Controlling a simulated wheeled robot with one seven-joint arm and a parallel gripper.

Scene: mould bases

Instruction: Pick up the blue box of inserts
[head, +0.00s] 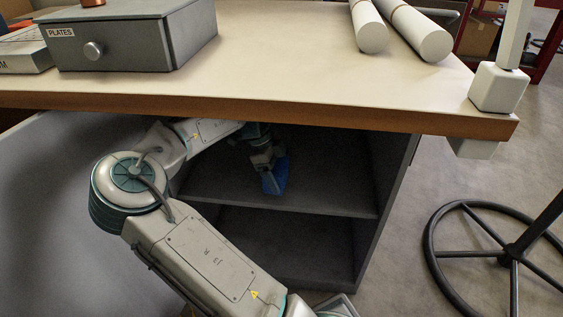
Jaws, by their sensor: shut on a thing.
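The blue box of inserts (275,178) shows in the head view inside the dark open shelf unit under the table. My gripper (268,162) reaches in above it, pointing down, and is shut on the box. The box is tilted and appears at or just above the middle shelf board (320,198); I cannot tell whether it touches the board. The fingers are small and in shadow, and part of my wrist is hidden by the table edge.
The tabletop (290,60) overhangs the shelf unit, its brown front edge close above my arm. A grey PLATES drawer box (125,38) and white rolls (420,35) lie on top. A black ring-footed stool (505,250) stands at right. The lower shelf space looks empty.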

